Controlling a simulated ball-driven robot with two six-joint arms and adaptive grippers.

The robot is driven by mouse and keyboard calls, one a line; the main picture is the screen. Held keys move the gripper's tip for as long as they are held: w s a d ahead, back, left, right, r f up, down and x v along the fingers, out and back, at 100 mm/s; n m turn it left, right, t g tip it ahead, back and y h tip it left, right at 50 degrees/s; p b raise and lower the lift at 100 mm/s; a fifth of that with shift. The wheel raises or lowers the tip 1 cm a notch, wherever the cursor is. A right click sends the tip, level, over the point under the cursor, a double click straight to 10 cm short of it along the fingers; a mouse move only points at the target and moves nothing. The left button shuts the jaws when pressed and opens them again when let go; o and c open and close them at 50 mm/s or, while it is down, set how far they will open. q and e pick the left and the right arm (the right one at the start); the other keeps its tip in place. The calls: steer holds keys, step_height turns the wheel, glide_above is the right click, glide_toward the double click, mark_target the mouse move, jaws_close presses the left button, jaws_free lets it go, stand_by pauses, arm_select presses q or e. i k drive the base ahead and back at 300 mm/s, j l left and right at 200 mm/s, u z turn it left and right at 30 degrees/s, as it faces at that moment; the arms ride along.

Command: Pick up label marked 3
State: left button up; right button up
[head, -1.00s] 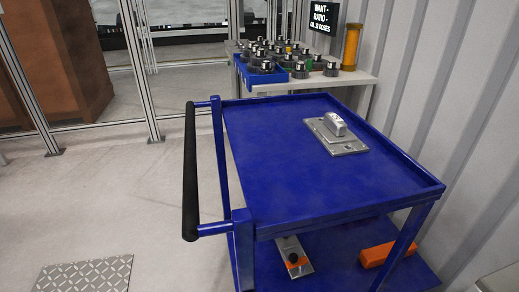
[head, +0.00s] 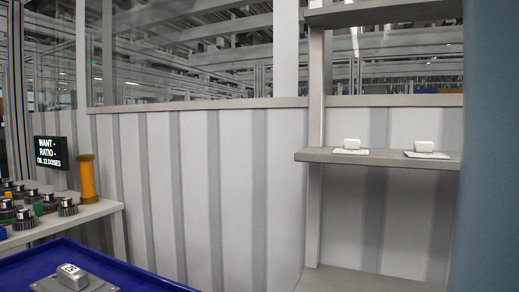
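A grey block on a flat metal plate (head: 74,281) sits on the blue cart (head: 120,268) at the lower left. A small white label with dark characters (head: 70,269) is on top of the block; I cannot read it surely. Two small white blocks on thin white plates stand on the grey shelf at the right: a left one (head: 352,144) and a right one (head: 424,147). No marking is legible on either. No label that I can read as 3 shows. Neither of my grippers is in view.
The grey shelf unit (head: 375,158) stands against the ribbed wall (head: 230,190). At the left, a side table (head: 85,213) holds several dark knobbed parts and a yellow-orange cylinder (head: 87,178). A black screen (head: 50,152) reads "WANT - RATIO - OIL 12 DOSES".

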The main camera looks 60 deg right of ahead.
mark_target(351, 147)
steer(key=l+z, duration=0.15)
steer(key=z, duration=0.3)
steer(key=l+z, duration=0.15)
steer(key=z, duration=0.3)
steer(key=l+z, duration=0.2)
steer(key=z, duration=0.2)
steer(key=l+z, duration=0.15)
steer(key=z, duration=0.3)
steer(key=l+z, duration=0.2)
steer(key=z, duration=0.25)
steer(key=i+l+z, duration=0.1)
steer(key=l, duration=0.25)
steer(key=i, duration=0.1)
